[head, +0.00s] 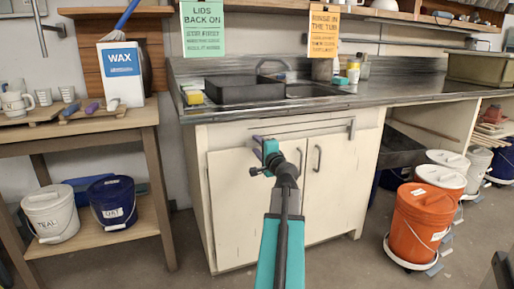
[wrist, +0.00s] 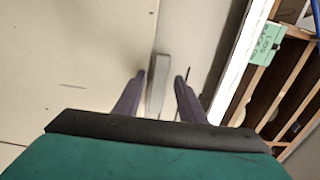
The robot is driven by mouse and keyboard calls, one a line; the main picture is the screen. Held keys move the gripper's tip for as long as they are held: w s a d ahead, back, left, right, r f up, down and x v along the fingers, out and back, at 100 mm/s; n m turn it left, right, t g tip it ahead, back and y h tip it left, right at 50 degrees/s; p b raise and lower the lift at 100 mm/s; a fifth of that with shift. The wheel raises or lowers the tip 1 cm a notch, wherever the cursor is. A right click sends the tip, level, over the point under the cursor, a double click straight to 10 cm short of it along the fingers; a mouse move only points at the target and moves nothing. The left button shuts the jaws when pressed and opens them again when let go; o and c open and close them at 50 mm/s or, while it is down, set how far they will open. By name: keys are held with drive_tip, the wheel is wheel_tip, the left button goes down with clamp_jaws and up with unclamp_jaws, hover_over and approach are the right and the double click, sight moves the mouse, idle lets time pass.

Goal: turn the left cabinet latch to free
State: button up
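The white cabinet under the counter has a left door (head: 238,205) and a right door (head: 333,190). My gripper (head: 258,146) is at the upper part of the left door. In the wrist view my gripper (wrist: 160,76) has its two purple fingers apart. A light grey bar, which looks like the left latch (wrist: 159,72), lies between them, running up and down in that picture. I see a gap on each side of it and cannot tell whether its near end touches anything. In the head view my gripper and arm hide the latch.
Dark bar handles (head: 317,158) stand out near the middle of the doors. The counter (head: 370,95) overhangs the cabinet. A wooden table (head: 80,125) stands at left, and an orange bucket (head: 420,225) on a dolly at right. Floor before the cabinet is clear.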

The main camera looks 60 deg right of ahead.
drive_tip(key=shift+s, duration=0.15)
drive_tip(key=v, duration=0.8)
drive_tip(key=shift+s+a, duration=0.15)
drive_tip(key=shift+a, duration=0.05)
drive_tip(key=b+v, duration=0.2)
drive_tip(key=b, duration=0.5)
drive_tip(key=shift+s+a+f, duration=0.1)
drive_tip(key=shift+s+f, duration=0.05)
drive_tip(key=shift+f, duration=0.05)
idle(0.4)
drive_tip(key=b+v, duration=0.2)
drive_tip(key=b, duration=0.1)
drive_tip(key=shift+s+a+r, duration=0.15)
drive_tip(key=shift+s+a, duration=0.05)
drive_tip(key=shift+s, duration=0.1)
idle(0.6)
